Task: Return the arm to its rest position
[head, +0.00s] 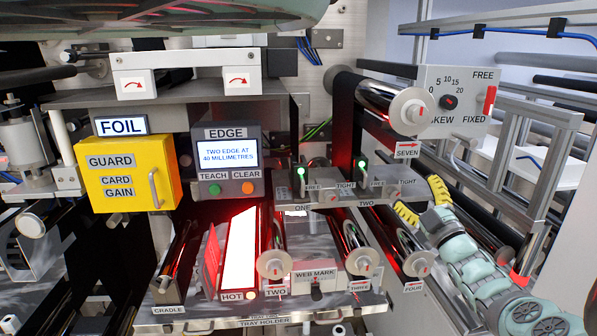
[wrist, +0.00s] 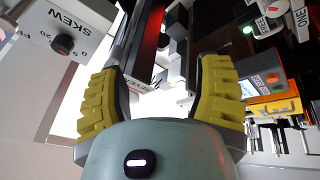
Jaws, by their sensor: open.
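My gripper (head: 422,203) is at the right in the head view, with yellow ribbed fingers on a pale green arm. It is near the rollers, to the right of the tight/free switches and below the skew dial. In the wrist view my gripper (wrist: 160,95) has its two yellow fingers spread wide with nothing between them. The skew panel (head: 455,95) has a dark dial and a red free/fixed lever at its right. It also shows at the upper left of the wrist view (wrist: 35,32).
Roller SEVEN (head: 408,110) juts out above my gripper, and roller FOUR (head: 420,263) lies below left of it. A metal frame (head: 545,140) stands at the right. A yellow guard box (head: 130,180) and the EDGE display (head: 228,155) are at the left.

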